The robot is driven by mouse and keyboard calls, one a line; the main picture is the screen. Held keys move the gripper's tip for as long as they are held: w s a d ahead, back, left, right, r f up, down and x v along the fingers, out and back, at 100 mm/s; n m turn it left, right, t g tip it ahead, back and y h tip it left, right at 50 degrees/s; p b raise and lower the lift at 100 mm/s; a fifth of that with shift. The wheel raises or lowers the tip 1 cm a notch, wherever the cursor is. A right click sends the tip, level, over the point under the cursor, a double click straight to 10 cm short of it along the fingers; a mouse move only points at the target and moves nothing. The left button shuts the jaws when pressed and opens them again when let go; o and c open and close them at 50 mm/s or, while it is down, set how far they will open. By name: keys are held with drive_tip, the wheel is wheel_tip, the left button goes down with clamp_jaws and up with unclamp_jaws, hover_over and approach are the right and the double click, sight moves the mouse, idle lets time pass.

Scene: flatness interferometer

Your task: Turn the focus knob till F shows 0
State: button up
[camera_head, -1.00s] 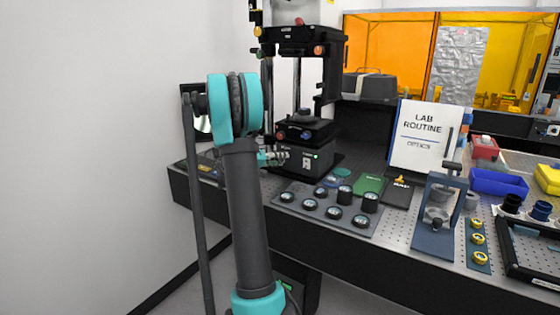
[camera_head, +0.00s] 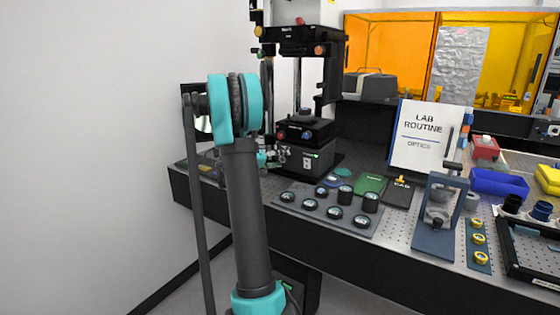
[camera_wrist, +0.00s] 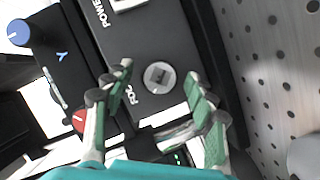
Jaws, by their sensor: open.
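The interferometer (camera_head: 305,158) is a black instrument with a column and upper stage, standing at the back left of the bench. In the wrist view its focus knob (camera_wrist: 159,77), a round grey knob with a pale mark, sits on the black base beside partly hidden "FOC" lettering. My gripper (camera_wrist: 158,73) is open, with one finger on each side of the knob in the picture and gaps between. I cannot tell how far above it the tips are. Small green display marks (camera_wrist: 180,157) show low between the fingers; no F value is readable. In the head view my arm partly hides the gripper.
A red knob (camera_wrist: 79,120) and a blue knob (camera_wrist: 18,32) marked Y lie left of the fingers. A tray of round optics (camera_head: 325,212) and a lab routine sign (camera_head: 420,138) stand right of the instrument.

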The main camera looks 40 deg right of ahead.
drive_tip(key=shift+a, duration=0.1)
drive_tip(key=v, duration=1.1)
drive_tip(key=shift+a, duration=0.4)
drive_tip(key=shift+r, duration=0.1)
idle(0.7)
